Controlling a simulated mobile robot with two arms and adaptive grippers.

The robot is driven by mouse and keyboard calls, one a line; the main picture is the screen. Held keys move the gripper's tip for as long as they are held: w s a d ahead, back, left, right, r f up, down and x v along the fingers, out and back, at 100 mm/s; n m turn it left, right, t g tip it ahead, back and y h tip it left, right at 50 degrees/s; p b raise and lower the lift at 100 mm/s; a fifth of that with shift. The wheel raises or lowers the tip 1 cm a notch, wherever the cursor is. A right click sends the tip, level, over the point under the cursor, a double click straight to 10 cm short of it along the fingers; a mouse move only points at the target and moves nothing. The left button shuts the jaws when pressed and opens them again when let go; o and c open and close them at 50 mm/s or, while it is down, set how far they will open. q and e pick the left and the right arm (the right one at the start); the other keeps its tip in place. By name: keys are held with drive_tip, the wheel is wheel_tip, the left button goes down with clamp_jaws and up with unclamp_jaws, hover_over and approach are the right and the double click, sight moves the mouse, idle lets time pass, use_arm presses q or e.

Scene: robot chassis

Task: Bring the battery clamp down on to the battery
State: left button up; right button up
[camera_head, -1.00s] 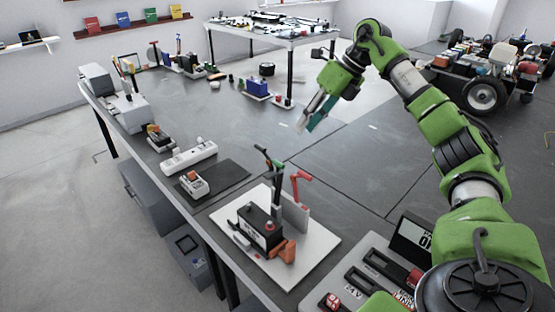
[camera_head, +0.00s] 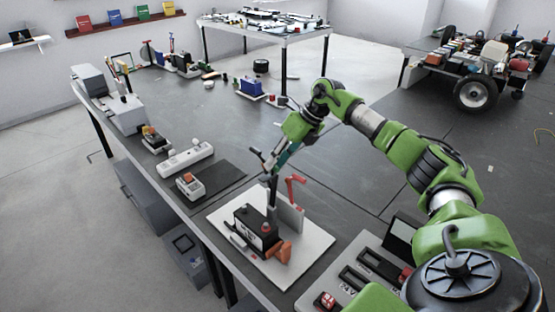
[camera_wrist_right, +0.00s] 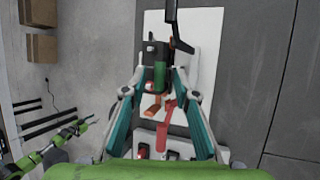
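The black battery (camera_head: 254,228) stands on a white plate (camera_head: 309,247) near the bench's front edge. Behind it are a grey upright bracket (camera_head: 290,217), a dark lever standing up (camera_head: 271,190) and a red-handled lever (camera_head: 293,187). My right gripper (camera_head: 276,166) is at the top of the dark lever. In the right wrist view its teal-sided fingers (camera_wrist_right: 160,80) are apart, either side of a green handle (camera_wrist_right: 160,75); contact is unclear. The red lever (camera_wrist_right: 166,125) lies below that. My left gripper seems to show small at lower left (camera_wrist_right: 78,126); its fingers are unclear.
An orange block (camera_head: 285,250) sits beside the battery. A panel with switches (camera_head: 352,278) is at the right. A power strip (camera_head: 186,158) and a small device on a dark mat (camera_head: 222,175) lie to the left.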

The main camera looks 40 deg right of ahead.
sight(259, 179)
clamp_jaws()
drive_tip(key=shift+s+a+r+h, duration=0.15)
drive_tip(key=shift+a+h, duration=0.15)
drive_tip(key=shift+a, duration=0.4)
drive_tip(key=a, duration=0.1)
drive_tip(key=a+h, duration=0.2)
drive_tip(key=a, duration=0.1)
drive_tip(key=shift+a+f+n, duration=0.1)
drive_tip(key=shift+f+n, duration=0.15)
drive_tip(key=shift+n, duration=0.15)
drive_tip(key=a+f+h+b, duration=0.1)
drive_tip(key=a+f+b, duration=0.1)
drive_tip(key=a, duration=0.3)
drive_tip(key=shift+s+a+b, duration=0.3)
drive_tip(key=shift+a+b, duration=0.05)
drive_tip(key=shift+b, duration=0.15)
